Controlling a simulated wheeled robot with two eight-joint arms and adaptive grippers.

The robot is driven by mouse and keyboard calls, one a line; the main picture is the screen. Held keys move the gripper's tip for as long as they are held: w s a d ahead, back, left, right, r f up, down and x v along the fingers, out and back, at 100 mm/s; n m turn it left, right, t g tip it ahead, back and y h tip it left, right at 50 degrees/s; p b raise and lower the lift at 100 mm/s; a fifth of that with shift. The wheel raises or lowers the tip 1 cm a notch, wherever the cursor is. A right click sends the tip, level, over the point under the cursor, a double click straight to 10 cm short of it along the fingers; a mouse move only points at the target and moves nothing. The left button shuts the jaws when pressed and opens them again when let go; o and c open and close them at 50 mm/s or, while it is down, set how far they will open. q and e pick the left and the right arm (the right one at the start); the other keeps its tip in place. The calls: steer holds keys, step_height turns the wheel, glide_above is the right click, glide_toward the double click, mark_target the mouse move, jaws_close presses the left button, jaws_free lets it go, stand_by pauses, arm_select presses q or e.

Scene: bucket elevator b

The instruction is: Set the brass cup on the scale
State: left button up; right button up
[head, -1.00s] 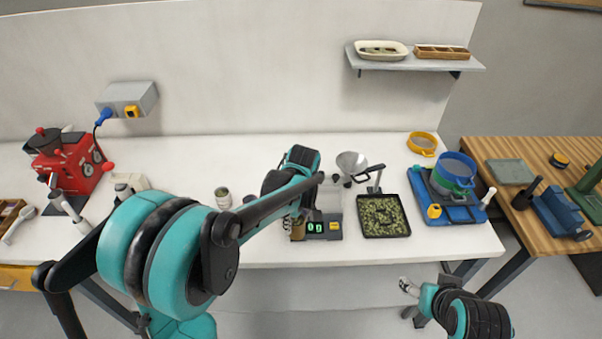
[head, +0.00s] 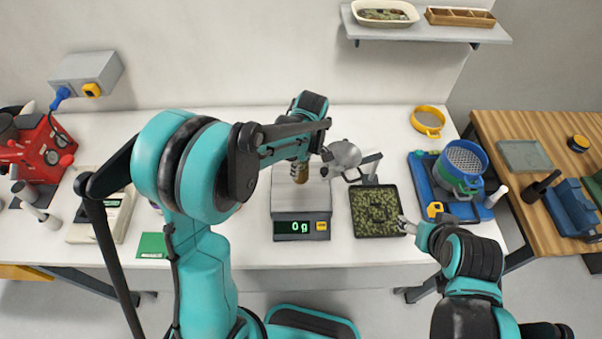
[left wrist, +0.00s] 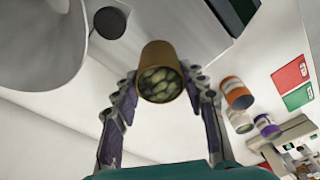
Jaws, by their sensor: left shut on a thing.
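The brass cup (head: 299,173) is held upright over the scale's plate in the head view. The left wrist view shows the cup (left wrist: 160,72) with green pods inside, between the two fingers. My left gripper (head: 300,160) is shut on it. The scale (head: 282,207) has a pale plate and a dark front whose display reads 0 g. I cannot tell whether the cup touches the plate. My right gripper (head: 404,223) is at the front right corner of the dark tray; its fingers are too small to read.
The dark tray (head: 402,204) of green pods stands right of the scale. A metal funnel (head: 346,154) on a stand is close to the right of my left gripper. A blue sieve unit (head: 425,182) stands further right. A green card (head: 153,245) lies left.

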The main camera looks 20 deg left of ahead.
mark_target(301, 173)
arm_select(q)
step_height(301, 173, down, 4)
steer(key=shift+f+b, duration=0.1)
steer(key=shift+b, duration=0.2)
steer(key=o, duration=1.3)
steer(key=shift+o, duration=0.2)
